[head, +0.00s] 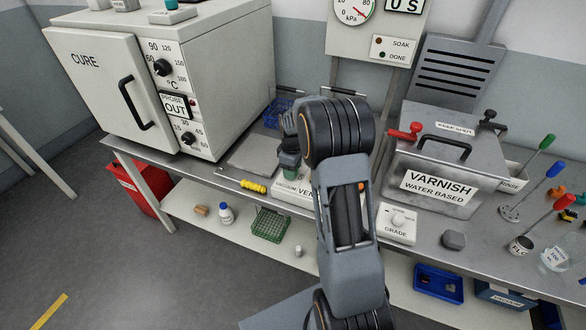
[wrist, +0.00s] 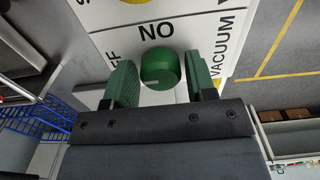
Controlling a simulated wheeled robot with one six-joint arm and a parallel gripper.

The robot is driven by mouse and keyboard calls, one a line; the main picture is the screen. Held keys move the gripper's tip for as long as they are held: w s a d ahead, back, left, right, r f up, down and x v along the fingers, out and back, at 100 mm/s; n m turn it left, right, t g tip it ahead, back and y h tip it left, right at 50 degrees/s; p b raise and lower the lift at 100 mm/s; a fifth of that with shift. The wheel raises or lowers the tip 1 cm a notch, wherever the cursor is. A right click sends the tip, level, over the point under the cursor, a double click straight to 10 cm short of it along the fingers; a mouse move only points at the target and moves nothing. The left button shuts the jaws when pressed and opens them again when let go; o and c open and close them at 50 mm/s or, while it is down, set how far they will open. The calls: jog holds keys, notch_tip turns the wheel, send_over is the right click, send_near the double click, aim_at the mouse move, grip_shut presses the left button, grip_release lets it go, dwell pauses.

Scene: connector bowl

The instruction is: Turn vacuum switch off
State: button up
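The vacuum switch is a white box (head: 308,194) with dark lettering, part VACUUM and part VENT, on the bench; my arm covers some of it. In the wrist view its face (wrist: 110,22) shows upside-down ON, part of OFF and VACUUM. A green round knob (wrist: 161,68) with a small pale mark on its lower side stands on it. My gripper (wrist: 161,75) has one green finger on each side of the knob; it looks open, the fingers close beside the knob. Contact is not clear. In the head view my gripper (head: 289,160) points down over the box, hiding the knob.
A CURE oven (head: 100,80) stands left and a steel VARNISH tank (head: 440,185) right. A GRADE dial box (head: 397,222) sits right of my arm. A yellow object (head: 254,186) lies left of the switch. A blue wire basket (head: 278,110) is behind my gripper.

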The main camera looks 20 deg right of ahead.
jog(key=shift+o, duration=1.1)
notch_tip(320, 180, up, 14)
jog(key=shift+f, duration=0.1)
